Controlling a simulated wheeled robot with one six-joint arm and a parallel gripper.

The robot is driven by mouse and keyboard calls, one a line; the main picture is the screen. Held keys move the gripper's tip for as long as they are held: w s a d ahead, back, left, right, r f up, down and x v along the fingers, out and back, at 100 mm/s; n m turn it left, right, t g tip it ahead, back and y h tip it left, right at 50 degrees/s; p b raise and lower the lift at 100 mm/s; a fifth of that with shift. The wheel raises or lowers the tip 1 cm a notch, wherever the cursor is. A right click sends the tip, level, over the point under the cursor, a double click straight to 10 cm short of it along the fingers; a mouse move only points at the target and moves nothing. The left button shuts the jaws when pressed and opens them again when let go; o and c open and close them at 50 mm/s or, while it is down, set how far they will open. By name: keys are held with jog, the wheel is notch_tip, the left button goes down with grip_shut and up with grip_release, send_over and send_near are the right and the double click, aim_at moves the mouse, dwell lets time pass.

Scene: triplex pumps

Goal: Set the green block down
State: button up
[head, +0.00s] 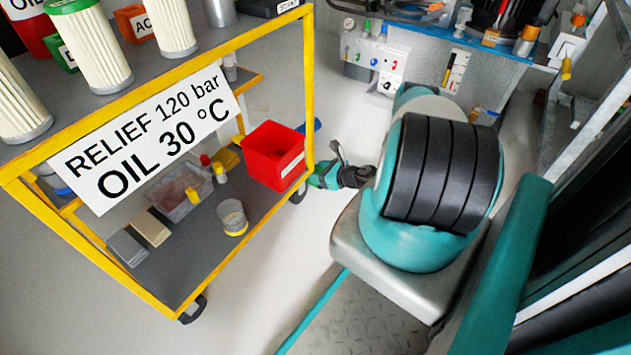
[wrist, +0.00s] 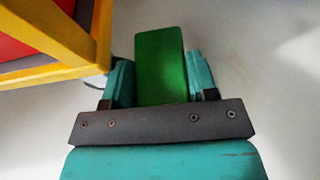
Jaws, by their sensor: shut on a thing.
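The green block (wrist: 160,65) is in the wrist view, a plain upright-looking green box between two teal fingers. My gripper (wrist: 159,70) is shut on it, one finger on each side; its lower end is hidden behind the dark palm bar. Pale floor shows around the block, and I cannot tell its height above the floor. In the head view my gripper (head: 328,174) is small, low beside the cart's right corner, left of my dark and teal arm. The block is hard to tell apart from the teal fingers there.
A yellow-framed cart (head: 309,70) stands left, with a red bin (head: 273,152) on its lower shelf near my gripper. A yellow cart bar (wrist: 50,70) shows close at left in the wrist view. Grey floor lies open to the right there. A blue-edged bench (head: 470,42) stands behind.

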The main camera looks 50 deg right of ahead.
jog(key=shift+w, duration=0.6)
jog(key=shift+w+f+b, duration=0.15)
jog(key=shift+f+b, duration=0.65)
jog(key=shift+f, duration=0.1)
jog(key=shift+w+f+b, duration=0.1)
jog(key=shift+f+b, duration=0.65)
jog(key=shift+f, duration=0.1)
jog(key=shift+a, duration=0.1)
jog(key=shift+f, duration=0.15)
jog(key=o, duration=0.9)
jog(key=shift+f, duration=0.1)
jog(key=shift+a, duration=0.1)
jog(key=shift+s+r, duration=0.25)
jog(key=shift+r, duration=0.15)
jog(key=p+v, duration=0.5)
jog(key=v, duration=0.6)
jog(key=shift+s+p, duration=0.25)
jog(key=shift+p, duration=0.1)
